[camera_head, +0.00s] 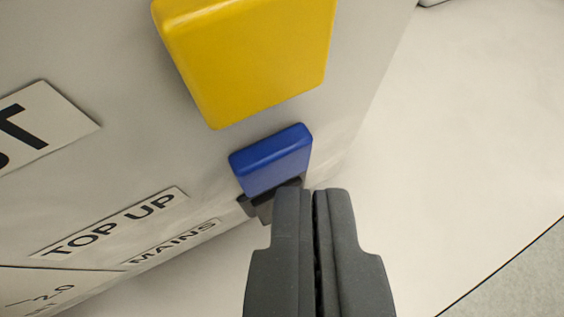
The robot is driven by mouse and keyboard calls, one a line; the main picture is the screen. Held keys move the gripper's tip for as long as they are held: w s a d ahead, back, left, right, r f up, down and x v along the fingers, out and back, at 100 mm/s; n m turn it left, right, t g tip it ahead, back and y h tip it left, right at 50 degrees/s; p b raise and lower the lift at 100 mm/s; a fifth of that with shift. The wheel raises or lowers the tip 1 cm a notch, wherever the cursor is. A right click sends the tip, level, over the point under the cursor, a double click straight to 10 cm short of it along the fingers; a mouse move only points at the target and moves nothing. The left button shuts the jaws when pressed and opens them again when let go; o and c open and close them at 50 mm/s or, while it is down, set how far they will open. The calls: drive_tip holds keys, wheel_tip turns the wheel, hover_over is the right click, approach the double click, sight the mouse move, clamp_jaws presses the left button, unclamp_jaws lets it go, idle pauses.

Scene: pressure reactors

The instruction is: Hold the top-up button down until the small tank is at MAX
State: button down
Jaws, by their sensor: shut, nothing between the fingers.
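A blue button (274,162) stands out from a pale panel. The label TOP UP (110,224) is to its lower left. My gripper (313,192) is shut and empty. Its dark fingertips lie just below and right of the blue button in the picture and overlap the dark part under it. I cannot tell whether they touch the button. The small tank and its MAX mark are not in view.
A larger yellow block (252,55) sticks out of the panel (210,160) above the blue button. A dark part (262,208) sits just below the blue button. A MAINS label (172,242) is under TOP UP. A pale surface (450,130) fills the right side.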

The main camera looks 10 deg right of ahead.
drive_tip(key=shift+s+d+b, duration=0.15)
drive_tip(key=shift+s+b, duration=0.35)
drive_tip(key=shift+b, duration=0.5)
drive_tip(key=b, duration=0.1)
drive_tip(key=s+b, duration=0.2)
drive_tip(key=shift+s+d+f, duration=0.1)
drive_tip(key=shift+d+f, duration=0.15)
drive_tip(key=shift+d, duration=0.05)
drive_tip(key=s, duration=0.1)
drive_tip(key=s+b, duration=0.1)
drive_tip(key=shift+s+d+r, duration=0.2)
drive_tip(key=shift+s+d, duration=0.1)
drive_tip(key=shift+d, duration=0.05)
idle(0.9)
